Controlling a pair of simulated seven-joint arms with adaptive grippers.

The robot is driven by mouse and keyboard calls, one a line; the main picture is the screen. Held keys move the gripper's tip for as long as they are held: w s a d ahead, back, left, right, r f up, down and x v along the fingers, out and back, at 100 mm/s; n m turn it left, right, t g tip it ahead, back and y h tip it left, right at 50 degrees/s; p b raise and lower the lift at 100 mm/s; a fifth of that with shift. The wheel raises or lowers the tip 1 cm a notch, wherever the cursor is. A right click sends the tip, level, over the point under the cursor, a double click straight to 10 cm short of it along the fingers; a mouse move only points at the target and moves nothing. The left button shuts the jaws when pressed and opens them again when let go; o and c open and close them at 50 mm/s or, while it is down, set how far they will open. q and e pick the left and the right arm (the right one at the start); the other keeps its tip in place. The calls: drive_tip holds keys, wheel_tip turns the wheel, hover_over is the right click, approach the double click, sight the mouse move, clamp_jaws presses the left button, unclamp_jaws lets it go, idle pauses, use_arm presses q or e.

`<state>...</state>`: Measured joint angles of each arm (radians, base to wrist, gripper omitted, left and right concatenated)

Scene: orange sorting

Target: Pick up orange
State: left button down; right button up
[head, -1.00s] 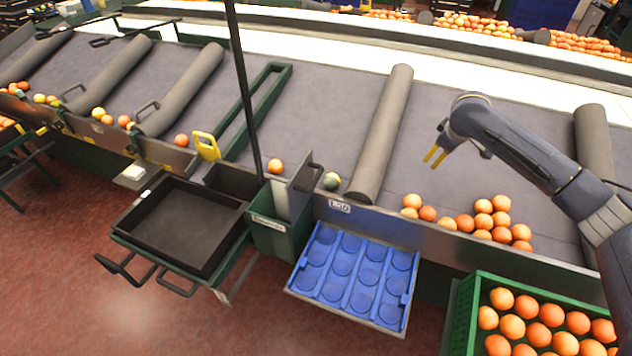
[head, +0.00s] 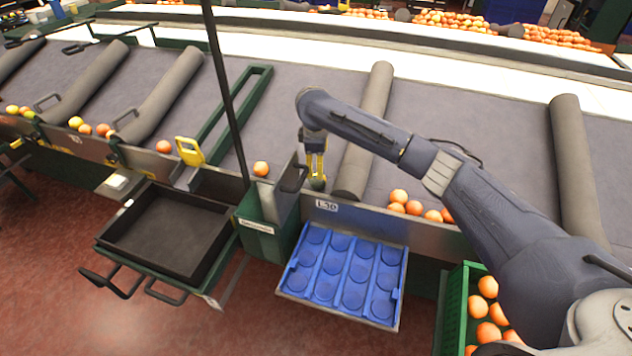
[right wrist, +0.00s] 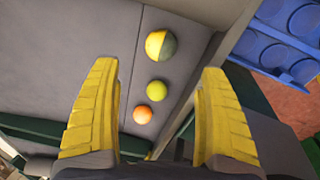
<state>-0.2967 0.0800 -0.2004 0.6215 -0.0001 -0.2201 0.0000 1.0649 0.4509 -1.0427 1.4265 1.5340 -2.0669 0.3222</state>
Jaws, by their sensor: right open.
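My right gripper (head: 315,172) is open, pointing down over the front of the grey belt, just above a dark greenish fruit (head: 317,184) that its fingers partly hide. In the right wrist view, the open yellow fingers (right wrist: 158,72) frame a line of fruits. A half-yellow, half-green fruit (right wrist: 160,44) lies beyond the fingertips, then a yellow-green one (right wrist: 156,90), then an orange (right wrist: 150,116). A single orange (head: 261,168) lies left of the gripper in the head view. Nothing is held. My left gripper is not in view.
A blue tray with empty round cups (head: 345,270) hangs in front of the belt. A black tray (head: 170,230) is at left. A grey roller (head: 366,130) stands close right of the gripper. More oranges (head: 400,197) and a green crate (head: 455,305) are partly behind my arm.

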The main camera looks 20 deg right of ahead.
sight(318, 181)
drive_tip(key=shift+x, duration=6.1)
drive_tip(key=shift+a, duration=0.1)
drive_tip(key=c, duration=1.4)
